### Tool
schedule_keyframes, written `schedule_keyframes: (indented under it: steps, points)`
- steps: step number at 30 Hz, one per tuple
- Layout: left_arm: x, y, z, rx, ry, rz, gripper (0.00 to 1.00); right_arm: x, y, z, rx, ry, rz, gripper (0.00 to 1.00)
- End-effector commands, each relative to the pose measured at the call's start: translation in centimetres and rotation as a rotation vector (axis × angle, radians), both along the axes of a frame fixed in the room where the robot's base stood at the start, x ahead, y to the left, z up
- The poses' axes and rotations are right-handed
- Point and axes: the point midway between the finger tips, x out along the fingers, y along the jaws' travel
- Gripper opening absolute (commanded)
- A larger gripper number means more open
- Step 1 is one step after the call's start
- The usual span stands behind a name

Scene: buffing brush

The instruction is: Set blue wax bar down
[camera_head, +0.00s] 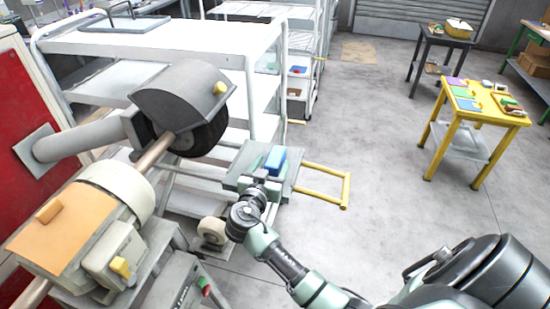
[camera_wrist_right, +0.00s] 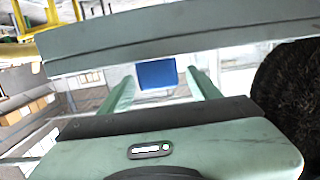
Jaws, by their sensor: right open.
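My right gripper (camera_head: 261,176) is at the near side of the bar. In the right wrist view the blue bar (camera_wrist_right: 157,74) shows between and beyond the two green fingertips (camera_wrist_right: 160,84), with a gap on each side, so the gripper is open and not clasping it. The exact height of the fingers over the cart cannot be told. My left gripper is not in view.
The buffing machine with its dark brush wheel (camera_head: 203,137) stands just left of my right gripper; the brush (camera_wrist_right: 288,95) fills the right of the wrist view. A white shelf (camera_head: 180,38) stands behind. A yellow table (camera_head: 484,116) is far right. Floor between is clear.

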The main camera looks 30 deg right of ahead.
Motion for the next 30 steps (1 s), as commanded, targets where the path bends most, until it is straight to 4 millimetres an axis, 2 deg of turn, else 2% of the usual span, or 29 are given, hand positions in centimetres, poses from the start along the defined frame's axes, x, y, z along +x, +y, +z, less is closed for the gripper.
schedule_keyframes:
  steps: [1,6,12,30]
  points:
    - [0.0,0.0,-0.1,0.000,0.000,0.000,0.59,-0.9,1.1,0.0,0.003,0.001,0.001,0.63]
    - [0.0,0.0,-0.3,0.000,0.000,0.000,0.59,-3.2,3.7,0.6,0.002,0.001,0.000,0.63]
    - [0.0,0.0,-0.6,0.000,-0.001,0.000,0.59,-4.8,5.6,1.0,0.002,-0.001,-0.001,0.63]
    - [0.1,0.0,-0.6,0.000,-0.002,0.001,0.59,-5.2,6.1,1.3,-0.001,-0.001,-0.001,0.63]
